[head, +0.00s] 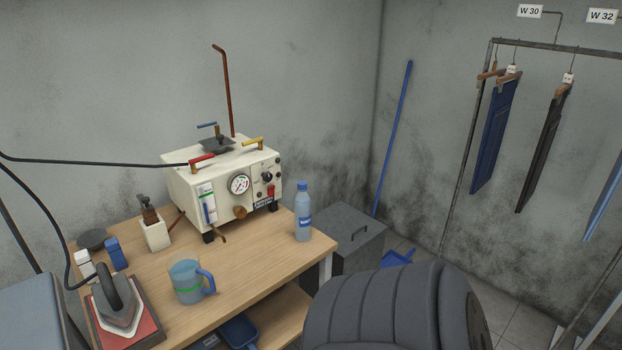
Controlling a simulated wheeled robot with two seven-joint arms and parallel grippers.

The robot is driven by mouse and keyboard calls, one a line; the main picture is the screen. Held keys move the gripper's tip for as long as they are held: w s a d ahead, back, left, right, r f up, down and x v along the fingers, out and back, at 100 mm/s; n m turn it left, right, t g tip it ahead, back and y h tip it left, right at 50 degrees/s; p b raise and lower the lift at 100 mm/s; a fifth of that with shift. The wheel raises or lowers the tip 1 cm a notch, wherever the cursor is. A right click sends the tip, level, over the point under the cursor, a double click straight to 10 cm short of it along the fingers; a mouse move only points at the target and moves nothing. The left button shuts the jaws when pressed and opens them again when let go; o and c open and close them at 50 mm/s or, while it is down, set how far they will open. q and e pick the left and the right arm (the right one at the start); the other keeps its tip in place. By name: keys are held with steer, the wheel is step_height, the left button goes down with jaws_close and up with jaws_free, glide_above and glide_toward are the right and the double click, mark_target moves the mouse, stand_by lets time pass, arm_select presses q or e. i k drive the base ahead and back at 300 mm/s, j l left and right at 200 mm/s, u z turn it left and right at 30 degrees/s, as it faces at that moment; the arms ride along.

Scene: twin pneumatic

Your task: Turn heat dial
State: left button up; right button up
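A cream-white boiler box (205,185) stands on the wooden table, with its front panel facing right and toward me. A small black dial (267,177) sits on the upper right of this panel; it looks like the heat dial, but its markings are too small to read. A round white pressure gauge (239,185) is left of it, and a red switch (271,191) is below it. A brown round knob (239,212) is low on the panel. Neither of my grippers shows in the head view.
A water bottle (303,212) stands right of the boiler near the edge of the table (255,262). A blue-handled jug (186,282), an iron (116,302) and a white holder (156,233) are at the front left. A dark grey ribbed shape fills the bottom right.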

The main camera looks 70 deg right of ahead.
mark_target(267, 177)
steer(key=l+z, duration=0.1)
steer(key=z, duration=1.95)
